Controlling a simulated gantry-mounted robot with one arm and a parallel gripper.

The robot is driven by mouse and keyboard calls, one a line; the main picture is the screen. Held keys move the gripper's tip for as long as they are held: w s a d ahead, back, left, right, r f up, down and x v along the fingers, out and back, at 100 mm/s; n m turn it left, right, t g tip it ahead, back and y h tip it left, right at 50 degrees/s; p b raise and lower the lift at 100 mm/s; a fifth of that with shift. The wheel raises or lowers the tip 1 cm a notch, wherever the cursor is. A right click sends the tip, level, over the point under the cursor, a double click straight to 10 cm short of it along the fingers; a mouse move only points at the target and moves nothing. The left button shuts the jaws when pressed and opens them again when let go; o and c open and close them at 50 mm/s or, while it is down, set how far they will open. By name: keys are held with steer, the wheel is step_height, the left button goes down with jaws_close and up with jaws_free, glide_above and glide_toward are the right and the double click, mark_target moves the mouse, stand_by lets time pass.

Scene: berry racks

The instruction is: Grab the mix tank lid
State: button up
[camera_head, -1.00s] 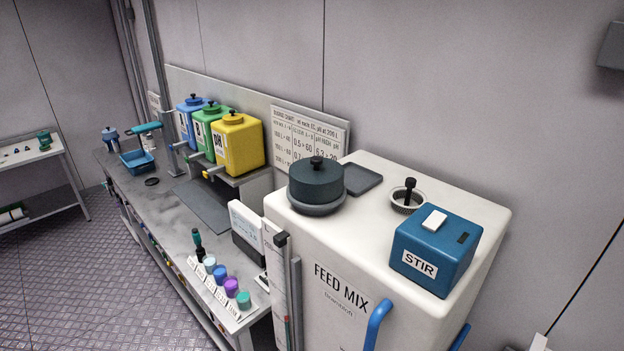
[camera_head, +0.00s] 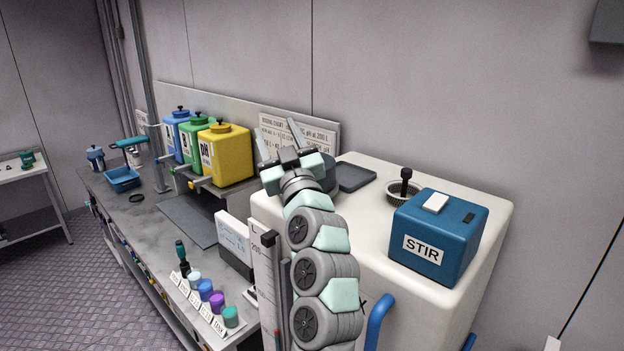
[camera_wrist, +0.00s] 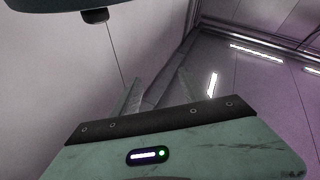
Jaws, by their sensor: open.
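The mix tank lid (camera_head: 329,176) is a dark round lid on the top left of the white FEED MIX tank (camera_head: 355,217). In the head view my gripper and wrist cover most of it, including its knob. My gripper (camera_head: 279,138) is raised in front of the lid, with its two fingers apart, pointing up, and empty. In the wrist view the gripper (camera_wrist: 158,90) is also open, with nothing between its fingers. A dark rounded thing with a black knob (camera_wrist: 95,15), likely the lid, shows at the top left there, outside the fingers.
A blue STIR box (camera_head: 437,243), a strainer with a black handle (camera_head: 404,190) and a dark flat tray (camera_head: 355,177) are on the tank top. Yellow (camera_head: 226,156), green and blue containers stand on the bench shelf. A wall board (camera_head: 318,137) is behind the gripper.

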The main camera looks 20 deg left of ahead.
steer(key=w+d+f+m+g+h+b, duration=0.1)
steer(key=w+d+f+m+g+h, duration=0.25)
steer(key=d+f, duration=0.5)
steer(key=shift+n+y, duration=0.25)
steer(key=shift+n, duration=0.2)
steer(key=shift+r+p+x, duration=0.35)
steer(key=shift+p+x, duration=0.1)
steer(key=shift+x, duration=1.1)
steer(key=shift+r+p+x, duration=0.4)
steer(key=shift+x, duration=1.15)
steer(key=shift+r+p+x, duration=0.35)
steer(key=shift+p+x, duration=0.1)
steer(key=shift+x, duration=1.1)
steer(key=shift+w, duration=0.1)
steer(key=shift+c, duration=0.4)
steer(key=shift+d, duration=0.1)
jaws_close()
